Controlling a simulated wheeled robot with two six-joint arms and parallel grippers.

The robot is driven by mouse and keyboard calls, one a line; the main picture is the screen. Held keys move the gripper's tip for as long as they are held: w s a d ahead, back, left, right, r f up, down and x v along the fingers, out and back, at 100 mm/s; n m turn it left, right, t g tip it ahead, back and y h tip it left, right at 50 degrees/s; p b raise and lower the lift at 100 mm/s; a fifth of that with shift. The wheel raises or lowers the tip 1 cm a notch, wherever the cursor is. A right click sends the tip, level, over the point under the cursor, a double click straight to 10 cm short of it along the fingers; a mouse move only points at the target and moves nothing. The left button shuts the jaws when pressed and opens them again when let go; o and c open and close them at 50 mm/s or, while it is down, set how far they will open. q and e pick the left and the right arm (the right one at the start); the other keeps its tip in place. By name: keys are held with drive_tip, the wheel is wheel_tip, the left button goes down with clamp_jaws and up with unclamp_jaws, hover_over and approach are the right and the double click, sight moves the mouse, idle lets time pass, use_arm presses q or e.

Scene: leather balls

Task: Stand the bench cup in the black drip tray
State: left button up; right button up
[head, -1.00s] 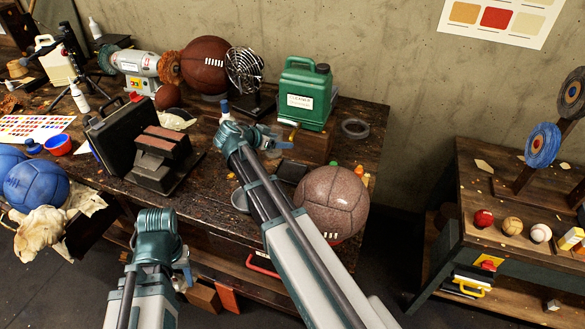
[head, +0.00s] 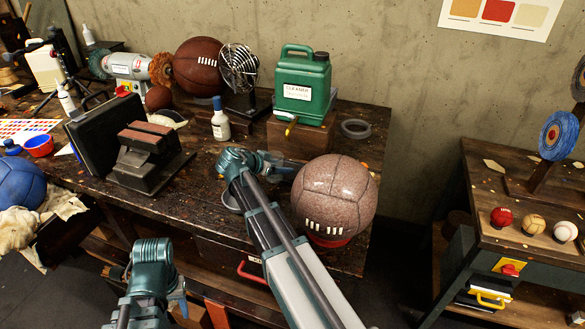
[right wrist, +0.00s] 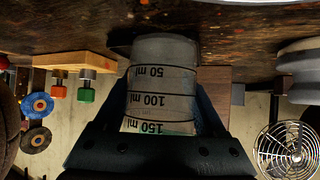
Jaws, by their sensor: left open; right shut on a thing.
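The bench cup (right wrist: 160,85) is a clear measuring cup with black ml marks. In the right wrist view, which is upside down, its base is near the worktop; I cannot tell whether it touches. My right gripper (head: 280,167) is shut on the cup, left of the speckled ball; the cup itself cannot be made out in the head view. It also shows in the right wrist view (right wrist: 160,150). The black drip tray cannot be made out now, perhaps hidden by my right arm and the ball. My left gripper (head: 180,294) is open and empty in front of the bench.
The speckled ball (head: 335,195) on a red ring stands close right of my right gripper. Behind are a green cleaner can (head: 303,88) on a wooden block, a white bottle (head: 220,122) and a fan (head: 239,68). A black vise-like block (head: 147,160) stands left.

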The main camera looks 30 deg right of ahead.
drive_tip(key=shift+w+d+r, duration=0.1)
drive_tip(key=shift+w+d, duration=0.2)
drive_tip(key=shift+d, duration=0.5)
drive_tip(key=shift+w+d+r, duration=0.1)
drive_tip(key=shift+w+d, duration=0.15)
drive_tip(key=shift+d, duration=0.5)
drive_tip(key=d, duration=0.1)
drive_tip(key=w+d, duration=0.1)
drive_tip(key=shift+d, duration=0.3)
drive_tip(key=shift+d+f+b, duration=0.25)
drive_tip(key=shift+f+b, duration=0.25)
drive_tip(key=shift+f, duration=0.15)
